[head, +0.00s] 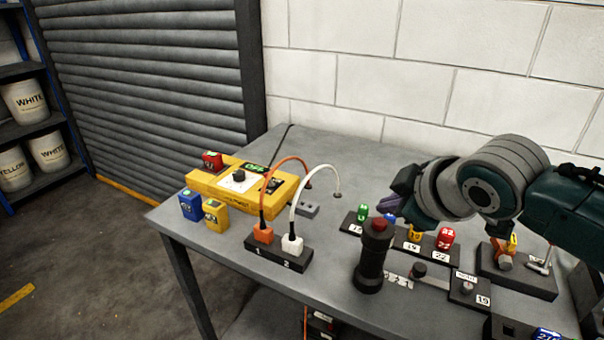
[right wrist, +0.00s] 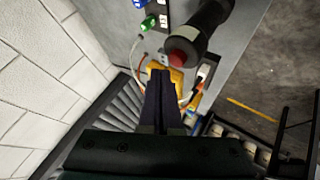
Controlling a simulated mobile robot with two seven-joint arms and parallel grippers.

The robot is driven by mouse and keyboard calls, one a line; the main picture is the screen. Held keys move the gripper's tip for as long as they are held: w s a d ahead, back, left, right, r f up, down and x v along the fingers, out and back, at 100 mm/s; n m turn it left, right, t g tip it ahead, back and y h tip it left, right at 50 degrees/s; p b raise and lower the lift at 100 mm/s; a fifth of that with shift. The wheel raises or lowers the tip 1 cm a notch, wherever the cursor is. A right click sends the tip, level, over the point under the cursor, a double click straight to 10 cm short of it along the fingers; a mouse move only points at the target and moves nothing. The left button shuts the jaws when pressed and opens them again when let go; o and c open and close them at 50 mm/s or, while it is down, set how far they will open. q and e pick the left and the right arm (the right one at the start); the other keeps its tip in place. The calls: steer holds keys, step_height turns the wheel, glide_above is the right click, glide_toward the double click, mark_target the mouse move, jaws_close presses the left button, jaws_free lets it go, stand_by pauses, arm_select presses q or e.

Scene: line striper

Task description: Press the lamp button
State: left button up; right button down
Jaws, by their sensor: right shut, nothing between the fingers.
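A black upright cylinder (head: 372,265) with a red button (head: 378,224) on top stands on the grey table, right of the middle; I take it for the lamp. In the right wrist view the cylinder (right wrist: 208,28) and its red button (right wrist: 179,57) show just beyond my fingertips, a little to the right. My right gripper (head: 388,206) is shut and empty, behind the button in the head view. Its dark fingers (right wrist: 160,76) lie together in the right wrist view. I see no clear contact with the button. My left gripper is not in view.
A yellow unit (head: 225,196) with blue, yellow and red blocks stands at the left. A socket block (head: 278,258) holds orange and white plugs with arching cables. Numbered coloured blocks (head: 446,238) sit in black holders at the right. A white block wall (head: 440,80) rises behind.

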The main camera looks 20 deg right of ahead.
steer(key=shift+f, duration=0.2)
steer(key=shift+f, duration=0.3)
steer(key=shift+f+b, duration=0.45)
stand_by(0.8)
steer(key=shift+r, duration=0.1)
steer(key=shift+r+p, duration=0.8)
steer(key=shift+p, duration=0.25)
step_height(320, 180, up, 6)
steer(key=p, duration=0.6)
